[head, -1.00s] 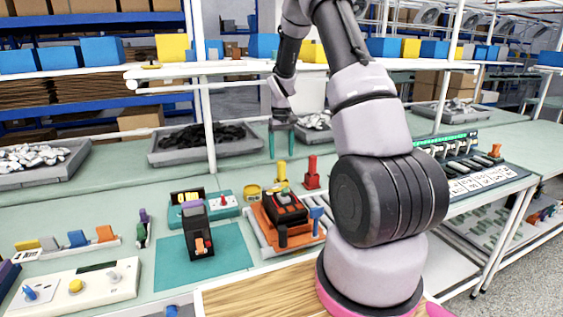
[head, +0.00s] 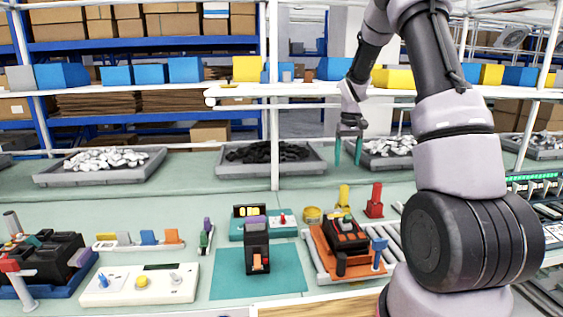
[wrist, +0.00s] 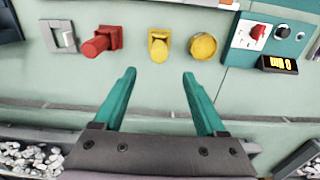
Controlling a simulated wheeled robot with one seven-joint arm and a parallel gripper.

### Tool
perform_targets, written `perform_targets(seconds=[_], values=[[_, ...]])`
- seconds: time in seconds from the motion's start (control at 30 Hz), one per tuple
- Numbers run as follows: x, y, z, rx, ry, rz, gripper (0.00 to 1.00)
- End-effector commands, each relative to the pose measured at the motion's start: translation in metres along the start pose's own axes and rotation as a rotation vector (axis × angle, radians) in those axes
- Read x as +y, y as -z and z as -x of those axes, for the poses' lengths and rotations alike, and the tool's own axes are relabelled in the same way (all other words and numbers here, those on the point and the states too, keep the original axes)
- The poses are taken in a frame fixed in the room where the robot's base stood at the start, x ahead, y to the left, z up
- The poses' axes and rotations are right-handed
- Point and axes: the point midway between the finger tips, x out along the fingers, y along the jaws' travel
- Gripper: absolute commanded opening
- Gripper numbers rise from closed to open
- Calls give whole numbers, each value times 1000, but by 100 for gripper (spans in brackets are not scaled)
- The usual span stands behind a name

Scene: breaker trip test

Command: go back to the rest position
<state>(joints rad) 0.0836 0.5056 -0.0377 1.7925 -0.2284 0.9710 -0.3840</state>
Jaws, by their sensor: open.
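My gripper (head: 348,152) hangs above the back of the bench in the head view, its two teal fingers pointing down. In the wrist view my gripper (wrist: 160,98) is open, with nothing between its fingers. A black breaker (head: 257,245) with an orange toggle stands upright on the teal mat (head: 290,268). The gripper is apart from it, up and to the right.
An orange-and-black device (head: 345,240) sits on a tray right of the mat. Grey trays (head: 270,168) line the back. A white control box (head: 140,284) lies left.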

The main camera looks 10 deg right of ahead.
Motion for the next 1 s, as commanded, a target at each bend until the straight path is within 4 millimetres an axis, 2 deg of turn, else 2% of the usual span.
perform_targets(seconds=[0.17,0.3,0.5,0.6,0.73,0.9,1.0], values=[[-15,-24,59,80,19,-44,74],[-32,-63,116,166,49,-98,74],[-54,-128,178,283,101,-171,74],[-64,-163,201,341,131,-205,74],[-76,-210,221,413,175,-248,74],[-88,-266,232,496,232,-296,74],[-93,-289,233,529,259,-317,74]])
